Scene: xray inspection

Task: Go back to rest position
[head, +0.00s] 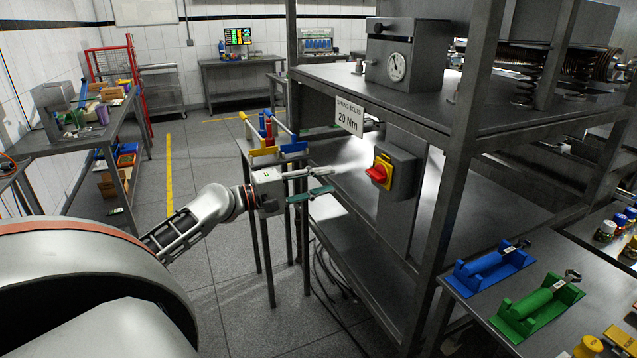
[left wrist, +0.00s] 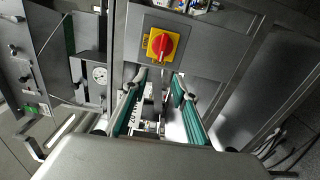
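My left gripper (head: 333,181) reaches in from the left at mid-height, in front of the steel rack. Its two fingers are spread apart with nothing between them. One finger shows a green pad. The left wrist view also shows the open gripper (left wrist: 159,80), with green pads on both fingers. A red rotary switch (head: 378,173) on a yellow plate sits on a grey box just right of the fingertips, with a gap between. The switch also shows in the left wrist view (left wrist: 161,46), beyond the fingertips. My right gripper is in neither view.
The steel rack (head: 457,190) stands close on the right, with a gauge box (head: 408,55) on its shelf. A small table (head: 257,158) with coloured parts stands behind my gripper. A blue holder (head: 490,268) and green holder (head: 538,308) lie on the right bench. Floor on the left is clear.

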